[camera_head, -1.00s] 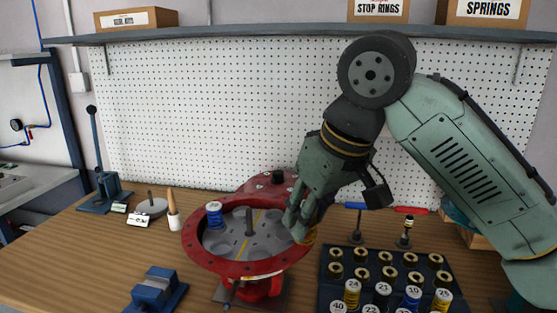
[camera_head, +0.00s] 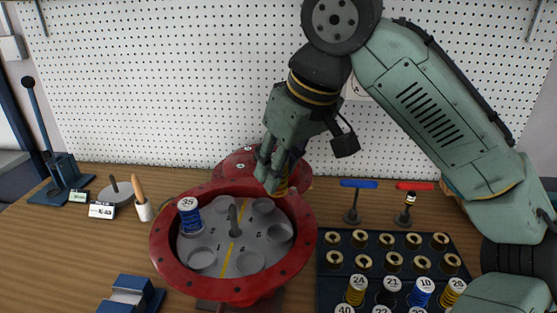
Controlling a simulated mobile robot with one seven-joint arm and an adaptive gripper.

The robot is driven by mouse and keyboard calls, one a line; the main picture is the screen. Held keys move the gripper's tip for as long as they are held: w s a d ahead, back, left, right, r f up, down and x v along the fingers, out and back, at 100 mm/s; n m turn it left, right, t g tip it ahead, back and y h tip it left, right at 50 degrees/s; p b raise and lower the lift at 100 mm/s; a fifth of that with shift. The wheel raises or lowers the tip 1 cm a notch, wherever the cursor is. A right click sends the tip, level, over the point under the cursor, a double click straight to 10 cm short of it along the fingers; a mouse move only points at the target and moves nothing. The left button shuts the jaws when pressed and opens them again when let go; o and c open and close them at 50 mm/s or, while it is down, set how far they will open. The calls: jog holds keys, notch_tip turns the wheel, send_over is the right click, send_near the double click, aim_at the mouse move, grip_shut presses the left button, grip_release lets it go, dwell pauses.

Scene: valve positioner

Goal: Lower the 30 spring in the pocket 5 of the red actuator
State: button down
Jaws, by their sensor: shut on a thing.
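The red actuator (camera_head: 163,262) is an open round housing with a grey plate inside. The plate has several round pockets, a central post and a yellow line. A blue spring marked 35 (camera_head: 189,217) stands upright in a left pocket. The right-hand pocket (camera_head: 279,233), beside what looks like a small 5, appears empty. My gripper (camera_head: 270,182) points down above the back right of the housing. It is shut on a yellow spring (camera_head: 282,187), partly hidden by the fingers. Its marking cannot be read, and its clearance from the rim is hard to judge.
A dark rack (camera_head: 327,280) at the front right holds several marked springs and brass-coloured pieces. Blue-handled (camera_head: 358,184) and red-handled (camera_head: 413,186) tools stand behind it. A blue vise (camera_head: 130,298) sits at front left, a lever press (camera_head: 62,180) farther back.

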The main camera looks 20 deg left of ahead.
aim_at(285, 192)
jog(key=shift+f, duration=0.6)
notch_tip(285, 192, down, 6)
jog(key=b, duration=0.6)
jog(key=shift+r, duration=0.3)
jog(key=shift+s+d+p, duration=0.1)
jog(key=shift+d+p, duration=0.15)
jog(key=shift+p, duration=0.05)
jog(key=shift+f+b, duration=0.75)
jog(key=shift+f, duration=0.95)
jog(key=c, duration=1.2)
grip_release()
jog(key=shift+o, duration=0.2)
